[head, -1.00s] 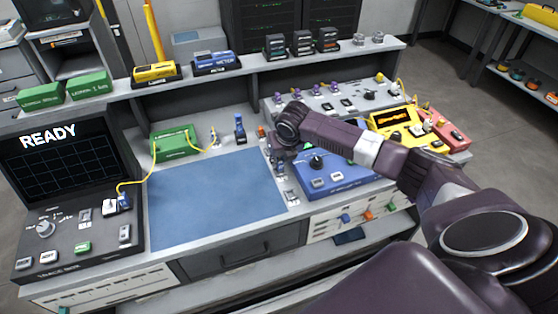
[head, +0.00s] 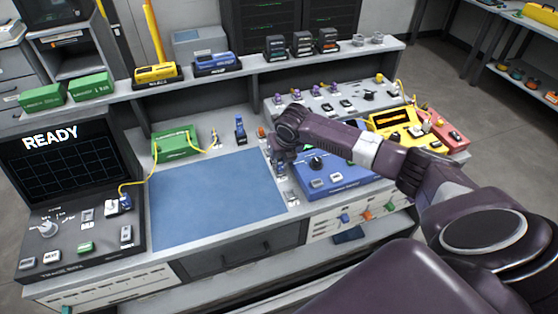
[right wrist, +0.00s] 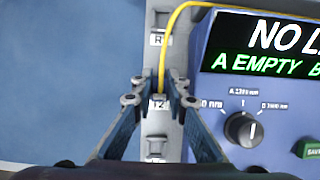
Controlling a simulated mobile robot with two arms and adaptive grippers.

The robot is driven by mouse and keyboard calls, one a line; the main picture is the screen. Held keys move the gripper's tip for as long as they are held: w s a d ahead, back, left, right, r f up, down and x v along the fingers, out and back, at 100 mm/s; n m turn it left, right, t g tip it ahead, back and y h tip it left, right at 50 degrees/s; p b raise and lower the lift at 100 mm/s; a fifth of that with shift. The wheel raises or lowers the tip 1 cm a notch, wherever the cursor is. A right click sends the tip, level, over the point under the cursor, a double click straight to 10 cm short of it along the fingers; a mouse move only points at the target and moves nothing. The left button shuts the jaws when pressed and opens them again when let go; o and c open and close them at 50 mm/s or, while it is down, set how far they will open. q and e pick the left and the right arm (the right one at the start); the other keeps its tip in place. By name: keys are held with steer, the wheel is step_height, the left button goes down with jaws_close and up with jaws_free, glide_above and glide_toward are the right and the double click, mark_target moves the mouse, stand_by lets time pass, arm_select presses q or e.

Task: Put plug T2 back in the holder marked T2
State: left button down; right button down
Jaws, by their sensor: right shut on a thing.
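My right gripper (right wrist: 160,98) points down over the narrow grey holder strip (right wrist: 157,20) beside the blue mat. It is shut on a small plug (right wrist: 161,95), mostly hidden between the fingertips, with a yellow cable (right wrist: 163,50) running up from it. A partly covered label, seemingly T2, shows right at the fingertips. I cannot tell whether the plug is seated or just above the holder. In the head view the right gripper (head: 280,165) is at the blue meter's left edge, and its plug cannot be made out. My left gripper is not in view.
The blue meter (head: 335,180) stands close to the right of the gripper; its screen reads "NO L…" and "A EMPTY". A small blue upright item (head: 240,130) and a green box (head: 176,144) stand behind the mat. The blue mat (head: 215,200) is clear.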

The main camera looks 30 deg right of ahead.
steer(key=shift+f, duration=0.5)
stand_by(0.5)
steer(key=c, duration=1.8)
jaws_free()
steer(key=v, duration=1.2)
steer(key=shift+s, duration=0.1)
